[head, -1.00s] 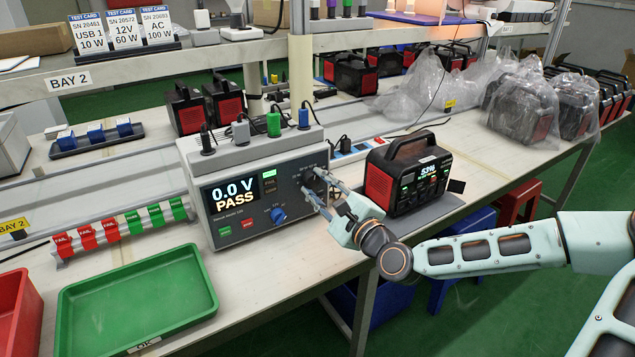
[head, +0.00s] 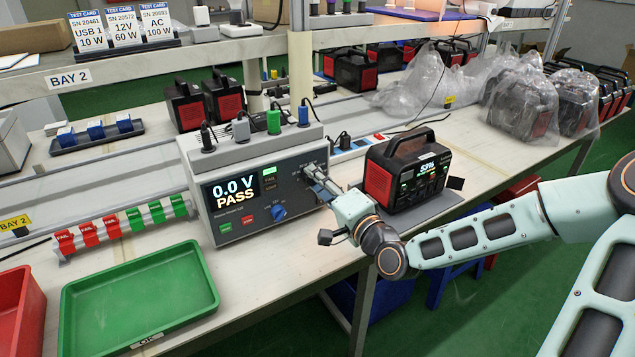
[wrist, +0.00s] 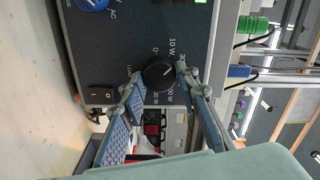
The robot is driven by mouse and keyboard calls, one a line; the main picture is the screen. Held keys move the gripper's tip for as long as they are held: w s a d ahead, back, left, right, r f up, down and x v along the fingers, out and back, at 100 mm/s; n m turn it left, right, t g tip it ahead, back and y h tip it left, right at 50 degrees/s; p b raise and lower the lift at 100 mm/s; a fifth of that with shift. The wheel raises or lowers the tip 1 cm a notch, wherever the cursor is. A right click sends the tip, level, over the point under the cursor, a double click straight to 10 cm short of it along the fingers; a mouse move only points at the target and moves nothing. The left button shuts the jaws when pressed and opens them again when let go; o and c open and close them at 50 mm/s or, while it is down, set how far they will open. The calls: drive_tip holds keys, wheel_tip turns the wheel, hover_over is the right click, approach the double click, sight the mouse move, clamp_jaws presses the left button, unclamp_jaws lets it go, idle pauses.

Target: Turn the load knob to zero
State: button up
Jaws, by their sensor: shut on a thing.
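The black load knob (wrist: 158,75) is on the dark front panel of the tester (head: 255,185). In the wrist view its white pointer mark seems to point up and right, away from the "0" label; the exact setting is hard to read. My gripper (wrist: 161,79) has one fingertip on each side of the knob and is shut on it. In the head view my gripper (head: 315,178) is at the right end of the panel, and the fingers hide the knob. The tester's screen reads "0.0 V PASS".
A blue knob (head: 278,212) is left of my gripper on the panel. A black and red power station (head: 405,175) stands close to the right of my gripper. A green tray (head: 140,295) and a row of red and green tags (head: 120,228) lie left.

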drive_tip(key=n+b, duration=0.3)
drive_tip(key=n, duration=0.7)
drive_tip(key=shift+n+b, duration=0.3)
idle(0.4)
drive_tip(key=o, duration=1.1)
drive_tip(key=shift+s, duration=0.1)
drive_tip(key=v, duration=0.7)
drive_tip(key=shift+s+d, duration=0.1)
drive_tip(key=shift+s, duration=0.05)
drive_tip(key=shift+r, duration=0.1)
